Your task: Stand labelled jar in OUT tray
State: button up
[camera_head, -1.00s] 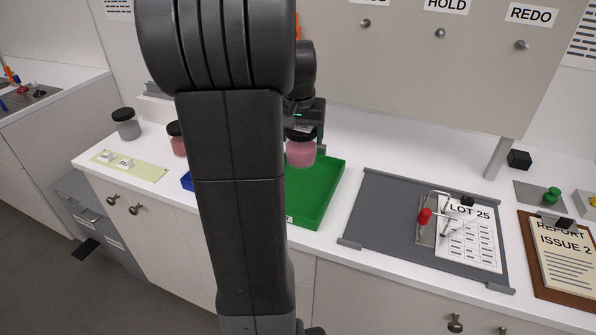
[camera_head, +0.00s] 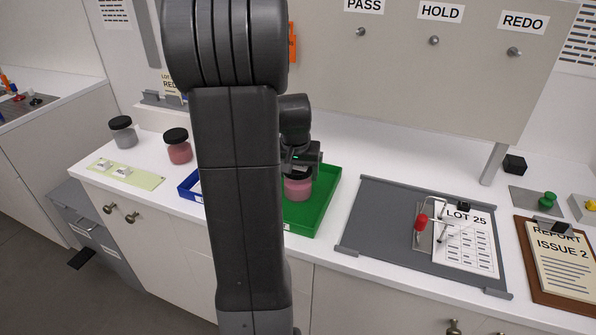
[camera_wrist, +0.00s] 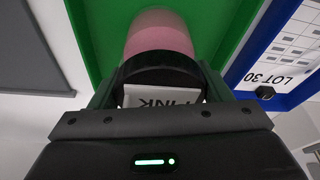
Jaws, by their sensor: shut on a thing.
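A pink jar (camera_head: 298,187) with a dark lid is in my gripper (camera_head: 300,165), low over the green tray (camera_head: 328,195) in the head view. In the wrist view my gripper (camera_wrist: 160,95) is shut around the dark lid (camera_wrist: 160,68), and the pink body (camera_wrist: 158,35) shows against the green floor. A white label (camera_wrist: 165,97) reading "PINK" shows upside down by the lid. The jar looks upright. I cannot tell whether its base touches the tray floor. The tray's OUT marking is not readable. My arm hides part of the tray's left side.
A blue tray (camera_head: 188,186) with a LOT 30 sheet (camera_wrist: 292,50) stands left of the green tray. A red-pink jar (camera_head: 178,147) and a grey jar (camera_head: 123,133) stand at the back left. A grey board (camera_head: 385,222) with a clipped LOT 25 sheet (camera_head: 468,240) lies right.

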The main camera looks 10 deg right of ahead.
jog(key=o, duration=1.1)
jog(key=shift+f, duration=0.1)
jog(key=shift+s+r, duration=0.1)
jog(key=shift+r, duration=0.5)
jog(key=v, duration=1.1)
